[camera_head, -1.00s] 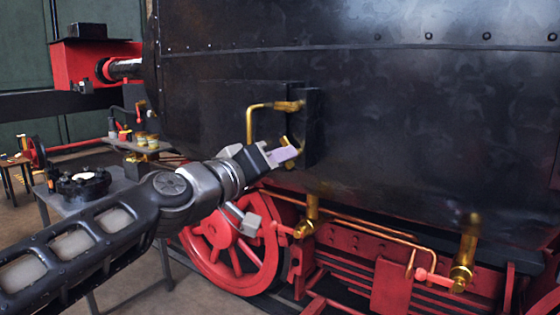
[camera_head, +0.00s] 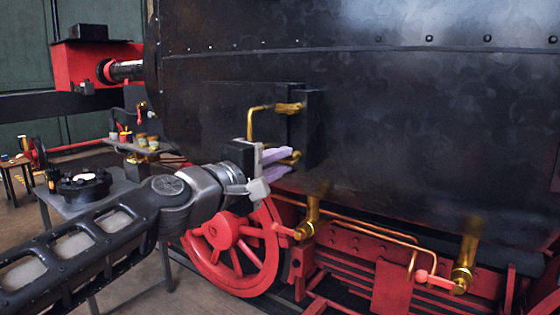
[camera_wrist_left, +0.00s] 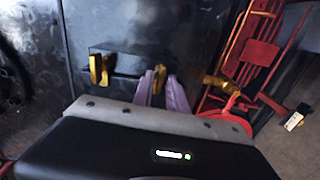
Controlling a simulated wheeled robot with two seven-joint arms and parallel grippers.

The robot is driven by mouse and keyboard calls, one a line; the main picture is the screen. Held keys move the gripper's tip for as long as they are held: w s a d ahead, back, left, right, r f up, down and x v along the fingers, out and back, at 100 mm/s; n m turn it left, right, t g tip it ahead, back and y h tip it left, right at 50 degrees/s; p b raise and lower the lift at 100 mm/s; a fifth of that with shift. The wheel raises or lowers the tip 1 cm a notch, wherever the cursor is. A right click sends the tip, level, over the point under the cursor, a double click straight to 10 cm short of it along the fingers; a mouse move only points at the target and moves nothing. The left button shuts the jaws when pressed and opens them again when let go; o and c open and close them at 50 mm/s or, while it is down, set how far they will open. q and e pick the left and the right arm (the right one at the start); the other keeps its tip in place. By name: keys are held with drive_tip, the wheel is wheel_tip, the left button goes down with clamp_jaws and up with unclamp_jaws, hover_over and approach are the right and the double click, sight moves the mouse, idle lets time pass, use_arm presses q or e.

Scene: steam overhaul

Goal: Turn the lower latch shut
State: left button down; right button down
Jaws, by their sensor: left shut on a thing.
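The lower latch (camera_head: 294,156) is a small brass piece on the dark block at the edge of the black hatch. My left gripper (camera_head: 277,163) comes in from the left with its two lilac fingers, one above the other, and is shut on this latch. In the left wrist view the lower latch (camera_wrist_left: 159,78) shows at the fingertips of my left gripper (camera_wrist_left: 162,94). The fingers partly hide the latch. A bent brass upper latch (camera_head: 262,108) sits above, apart from my fingers; it also shows in the left wrist view (camera_wrist_left: 99,70). My right gripper is in neither view.
The black engine side (camera_head: 410,130) fills the right. Below are a red wheel (camera_head: 223,232), brass cocks (camera_head: 465,263) and copper pipes. A grey table (camera_head: 70,208) with a dark flanged part (camera_head: 84,184) stands at the left, near my left arm.

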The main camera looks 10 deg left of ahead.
use_arm(q)
drive_tip(key=shift+n, duration=0.3)
drive_tip(key=c, duration=1.6)
unclamp_jaws()
drive_tip(key=shift+o, duration=0.2)
drive_tip(key=v, duration=0.8)
drive_tip(key=shift+w, duration=0.1)
